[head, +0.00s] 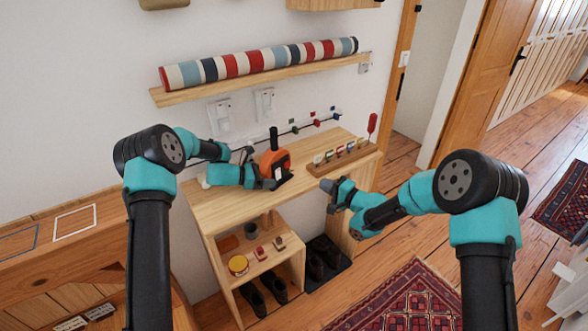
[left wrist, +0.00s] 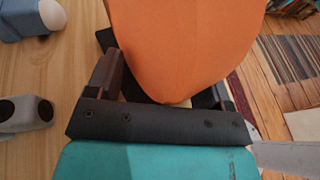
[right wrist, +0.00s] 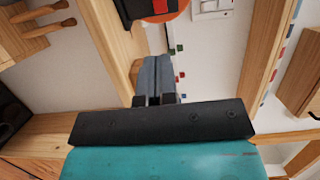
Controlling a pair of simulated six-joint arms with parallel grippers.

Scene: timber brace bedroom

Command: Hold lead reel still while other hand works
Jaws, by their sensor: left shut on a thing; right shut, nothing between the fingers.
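The orange lead reel (head: 274,163) with a black upright handle stands on the wooden bench top. My left gripper (head: 277,183) is shut on the reel, low at its front side. In the left wrist view the reel's orange face (left wrist: 185,45) fills the space above the jaws, between the two fingers, and hides what lies behind it. My right gripper (head: 328,189) is shut and empty, in front of the bench and to the right of the reel. In the right wrist view its closed fingertips (right wrist: 155,75) point up, and part of the reel (right wrist: 165,12) shows at the top edge.
The bench top (head: 218,205) is bare at its front left. A wooden strip (head: 345,158) with coloured clips and a red upright piece (head: 372,122) are on its right. A dark line with coloured clips runs behind. A striped roll (head: 260,62) lies on the wall shelf; shoes (head: 262,293) stand below.

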